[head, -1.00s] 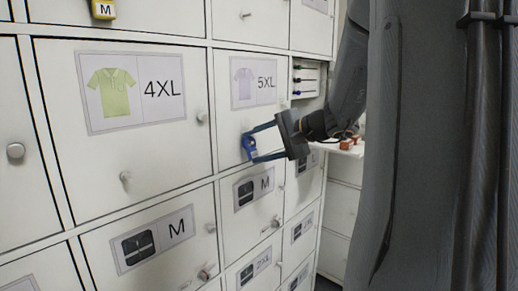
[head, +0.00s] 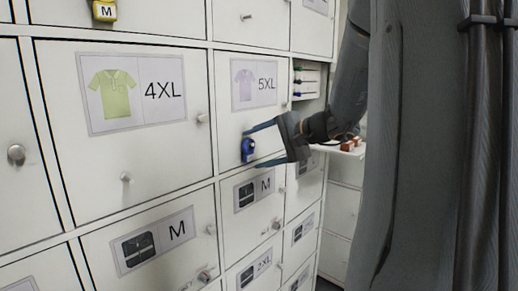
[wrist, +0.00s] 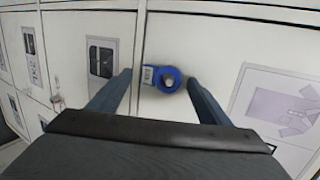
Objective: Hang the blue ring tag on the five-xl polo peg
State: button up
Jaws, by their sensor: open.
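The blue ring tag (head: 248,150) hangs on the peg of the 5XL polo door (head: 234,120), below the label with the lilac polo (head: 254,81). In the wrist view the tag's ring (wrist: 171,88) is around the pale peg (wrist: 169,80), and its white printed part (wrist: 147,75) points left. My gripper (head: 258,148) is open, with one finger on each side of the tag. In the wrist view the gripper (wrist: 160,80) shows a gap between each finger and the tag.
The 4XL polo door (head: 75,165) with its bare peg (head: 126,177) is to the left. A yellow tag (head: 104,11) hangs on a door above. A white shelf with small brown items (head: 348,145) is behind my arm.

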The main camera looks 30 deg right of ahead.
jog(key=shift+r, duration=0.2)
jog(key=b+v, duration=0.1)
jog(key=v, duration=0.7)
jog(key=s+a+f+n+g, duration=0.45)
jog(key=a+f+g, duration=0.25)
jog(key=a+f, duration=0.8)
jog(key=s+a+f+n+g+h, duration=0.2)
jog(key=s+f+n+h, duration=0.1)
jog(key=s+f, duration=0.3)
jog(key=s+a+f+n+g+h, duration=0.2)
jog(key=s+f+n, duration=0.3)
jog(key=f, duration=0.3)
jog(key=shift+s+a+f+n+h, duration=0.2)
jog(key=shift+s+a+n+h, duration=0.15)
jog(key=shift+s+a+h, duration=0.35)
